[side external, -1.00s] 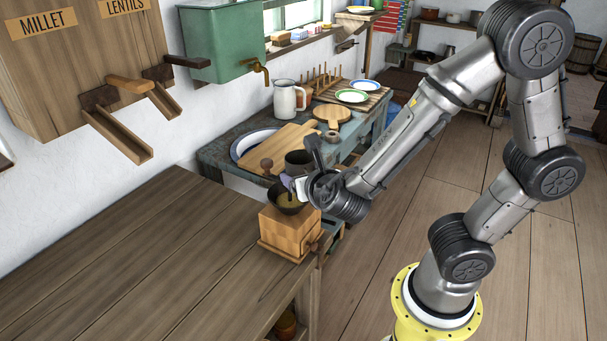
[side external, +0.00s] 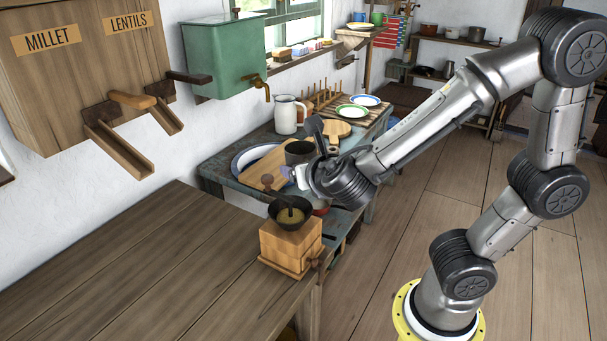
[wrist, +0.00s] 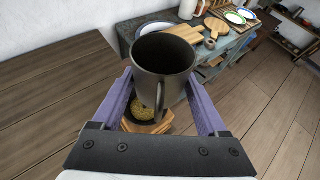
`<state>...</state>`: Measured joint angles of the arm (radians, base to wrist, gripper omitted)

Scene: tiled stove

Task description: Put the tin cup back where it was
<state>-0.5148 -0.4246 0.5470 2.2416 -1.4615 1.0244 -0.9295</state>
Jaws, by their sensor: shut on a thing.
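The tin cup is dark grey with a handle. It shows upright in the side view (side external: 299,152) and large in the wrist view (wrist: 163,58), its handle facing my wrist. My gripper (wrist: 160,80) is shut on the cup, one purple finger on each side; in the side view my gripper (side external: 296,174) is partly hidden by my wrist. The cup is held above and beyond the wooden grinder (side external: 289,243). The inside of the cup looks dark and its contents cannot be made out.
The grinder, with yellowish grain in its dark bowl (side external: 292,215), stands at the corner of the brown wooden counter (side external: 150,265). Behind is a blue-green table (side external: 222,174) with a cutting board (side external: 262,163), a white jug (side external: 286,114) and plates. The counter's left part is clear.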

